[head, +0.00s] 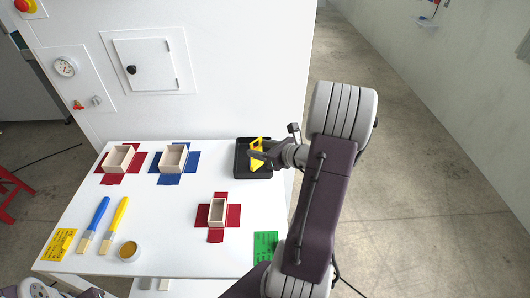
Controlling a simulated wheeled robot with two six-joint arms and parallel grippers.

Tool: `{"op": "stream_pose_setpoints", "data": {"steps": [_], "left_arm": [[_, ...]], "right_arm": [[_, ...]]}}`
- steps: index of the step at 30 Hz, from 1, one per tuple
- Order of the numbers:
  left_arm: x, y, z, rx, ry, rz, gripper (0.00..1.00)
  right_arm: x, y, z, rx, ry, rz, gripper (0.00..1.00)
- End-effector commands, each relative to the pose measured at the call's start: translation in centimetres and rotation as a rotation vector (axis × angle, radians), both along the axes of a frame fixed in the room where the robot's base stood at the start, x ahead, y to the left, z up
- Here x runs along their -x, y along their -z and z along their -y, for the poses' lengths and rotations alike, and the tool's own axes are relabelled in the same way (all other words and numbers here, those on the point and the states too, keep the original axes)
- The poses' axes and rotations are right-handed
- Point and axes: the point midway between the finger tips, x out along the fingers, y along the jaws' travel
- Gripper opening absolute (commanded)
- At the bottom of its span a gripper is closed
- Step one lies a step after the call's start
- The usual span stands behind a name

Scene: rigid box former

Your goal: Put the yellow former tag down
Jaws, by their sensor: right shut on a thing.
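My right gripper (261,154) is at the back right of the white table, over a black tray (240,171). It is shut on a yellow piece (256,163), which looks like the yellow former tag. The tag stands roughly upright at the tray. I cannot tell whether it touches the tray floor, as the gripper hides part of it. My left gripper is not in view; only a bit of my left arm shows at the bottom left corner.
Wooden boxes stand on red and blue cross-shaped sheets (217,235). A blue brush (97,217), a yellow brush (119,215), a round pot (128,250) and a yellow printed card (58,245) lie at left. A green card (265,246) lies at front right. A white cabinet (220,70) stands behind.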

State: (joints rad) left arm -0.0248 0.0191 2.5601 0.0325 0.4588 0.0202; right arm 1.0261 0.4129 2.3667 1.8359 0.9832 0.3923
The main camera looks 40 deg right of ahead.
Motion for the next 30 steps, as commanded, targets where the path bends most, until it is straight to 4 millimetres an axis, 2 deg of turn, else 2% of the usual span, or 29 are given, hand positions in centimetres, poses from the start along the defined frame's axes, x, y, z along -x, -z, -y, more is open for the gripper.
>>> {"op": "stream_pose_setpoints", "data": {"steps": [3,9,14,21,30], "left_arm": [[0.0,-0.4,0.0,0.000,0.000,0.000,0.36],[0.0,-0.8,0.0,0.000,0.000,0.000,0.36],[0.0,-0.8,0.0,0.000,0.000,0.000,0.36],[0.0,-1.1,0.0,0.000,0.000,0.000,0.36],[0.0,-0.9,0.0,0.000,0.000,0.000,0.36]], "right_arm": [[-0.9,1.1,1.6,-0.002,0.001,-0.001,0.00],[-1.9,2.2,3.3,0.000,0.000,0.000,0.00],[-2.1,2.5,3.6,-0.001,0.000,0.000,0.00],[-2.0,6.1,3.5,-0.004,0.000,-0.001,0.00],[-2.1,6.5,3.5,0.001,0.000,0.000,0.00]]}}
